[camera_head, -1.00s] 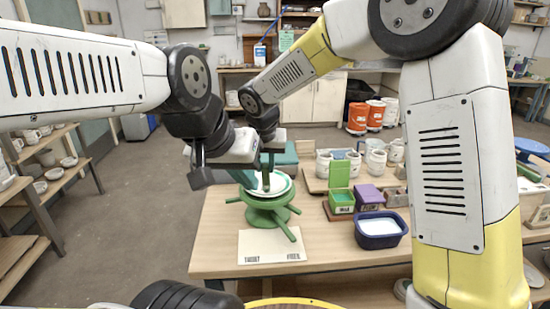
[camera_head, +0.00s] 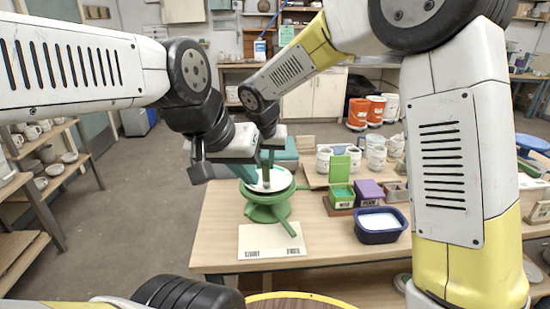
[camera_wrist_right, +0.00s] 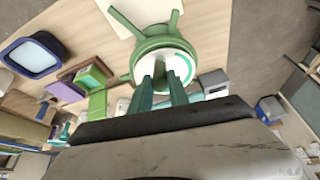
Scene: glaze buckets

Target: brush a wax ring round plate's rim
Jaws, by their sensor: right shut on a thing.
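A white plate (camera_head: 278,180) lies on a green turning wheel (camera_head: 267,212). The right wrist view shows the plate (camera_wrist_right: 177,61) with a green arc along part of its rim. My right gripper (camera_head: 265,178) is over the plate, pointing down. Its teal fingers (camera_wrist_right: 161,85) are shut on a slim brush (camera_wrist_right: 160,70), whose tip is hard to make out at the plate. My left gripper (camera_head: 243,173) is close by, at the left edge of the wheel. Its fingertips are partly hidden, so I cannot tell whether they touch or how far apart they are.
A printed card (camera_head: 271,241) lies before the wheel. To the right stand a green box (camera_head: 341,195), a purple box (camera_head: 369,191) and a dark blue tub (camera_head: 381,238) with pale contents. White pots (camera_head: 376,158) stand behind. The table's left edge is near the wheel.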

